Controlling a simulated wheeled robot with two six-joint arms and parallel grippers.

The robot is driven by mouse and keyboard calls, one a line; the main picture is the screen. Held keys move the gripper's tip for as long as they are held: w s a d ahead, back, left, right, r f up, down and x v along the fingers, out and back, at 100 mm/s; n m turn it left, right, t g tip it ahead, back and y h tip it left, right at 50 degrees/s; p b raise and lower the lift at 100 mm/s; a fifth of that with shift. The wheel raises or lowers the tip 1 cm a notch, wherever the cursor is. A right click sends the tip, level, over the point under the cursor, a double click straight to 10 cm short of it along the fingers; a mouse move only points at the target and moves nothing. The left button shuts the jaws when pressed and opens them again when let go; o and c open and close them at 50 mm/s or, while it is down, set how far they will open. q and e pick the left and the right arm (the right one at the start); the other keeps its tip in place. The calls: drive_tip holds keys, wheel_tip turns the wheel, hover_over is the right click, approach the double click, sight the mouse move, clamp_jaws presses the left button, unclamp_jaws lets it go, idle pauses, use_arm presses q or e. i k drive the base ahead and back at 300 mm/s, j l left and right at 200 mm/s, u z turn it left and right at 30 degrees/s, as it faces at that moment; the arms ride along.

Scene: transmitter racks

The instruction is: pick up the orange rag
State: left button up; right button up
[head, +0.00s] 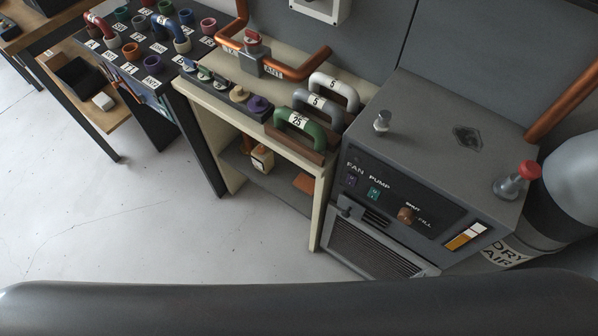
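An orange, flat piece that looks like the rag (304,183) lies on the lower shelf of the cream bench (318,215), at the right end of that shelf. Only part of it shows, because the bench top and front right leg hide some of it. Neither of my grippers is in view.
Green, grey and white handles (300,127) sit on the bench top. A grey FAN/PUMP cabinet (430,150) stands close on the right. The pale floor (130,230) in front is clear.

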sight(304, 182)
drive_tip(key=i+j+z, duration=0.15)
drive_tip(key=j, duration=0.3)
drive_tip(key=i+j+z, duration=0.15)
drive_tip(key=j, duration=0.25)
drive_tip(key=i+j+z, duration=0.1)
drive_tip(key=j, duration=0.4)
drive_tip(key=i+j+z, duration=0.15)
drive_tip(key=j, duration=0.3)
drive_tip(key=i+j+z, duration=0.15)
drive_tip(key=j, duration=0.35)
drive_tip(key=i+z, duration=0.1)
drive_tip(key=i, duration=0.3)
